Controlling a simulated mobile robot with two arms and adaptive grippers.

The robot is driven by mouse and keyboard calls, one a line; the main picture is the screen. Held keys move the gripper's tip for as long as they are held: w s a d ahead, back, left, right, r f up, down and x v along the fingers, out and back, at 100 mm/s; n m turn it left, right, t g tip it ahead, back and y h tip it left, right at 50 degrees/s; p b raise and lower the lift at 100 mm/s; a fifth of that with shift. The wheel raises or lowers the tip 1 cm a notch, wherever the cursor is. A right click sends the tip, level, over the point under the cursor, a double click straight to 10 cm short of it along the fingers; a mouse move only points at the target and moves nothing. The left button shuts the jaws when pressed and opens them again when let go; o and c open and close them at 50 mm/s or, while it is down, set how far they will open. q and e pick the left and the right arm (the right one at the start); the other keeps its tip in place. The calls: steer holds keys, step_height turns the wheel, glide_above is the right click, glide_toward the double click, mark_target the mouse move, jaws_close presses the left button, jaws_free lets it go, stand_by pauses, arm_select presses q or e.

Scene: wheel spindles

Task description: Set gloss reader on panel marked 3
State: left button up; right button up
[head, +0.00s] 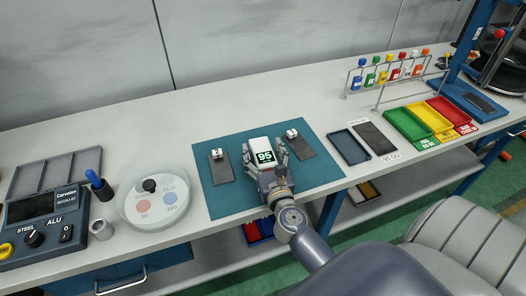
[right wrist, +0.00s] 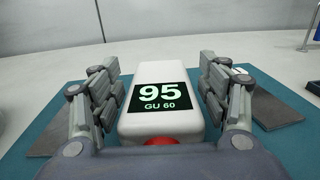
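The gloss reader (head: 261,145) is a white box with a dark display reading 95. It sits on the teal mat (head: 234,205) between two dark grey panels. The left panel (head: 220,171) has a small tag that seems to read 2. The right panel (head: 303,148) has a tag whose digit is too small to read surely. My right gripper (head: 264,156) is around the reader, one finger on each side. In the right wrist view, the fingers (right wrist: 160,85) are spread, with a gap between the left finger and the reader (right wrist: 190,65). My left gripper is not in view.
A round white dish (head: 153,222) with coloured spots and a control box (head: 45,225) stand at left. Right of the mat are a blue tray (head: 350,158), a dark plate (head: 376,138), and green, yellow and red trays (head: 408,138).

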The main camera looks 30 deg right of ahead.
mark_target(269, 168)
steer(key=shift+r, duration=0.2)
steer(key=b+v, duration=0.1)
steer(key=v, duration=0.2)
steer(key=b+v, duration=0.1)
steer(key=v, duration=0.3)
steer(key=b+v, duration=0.1)
steer(key=v, duration=0.3)
steer(key=shift+f+b, duration=0.25)
steer(key=shift+b, duration=0.05)
steer(key=shift+s+a+r, duration=0.15)
steer(key=shift+s+r, duration=0.05)
steer(key=shift+s, duration=0.3)
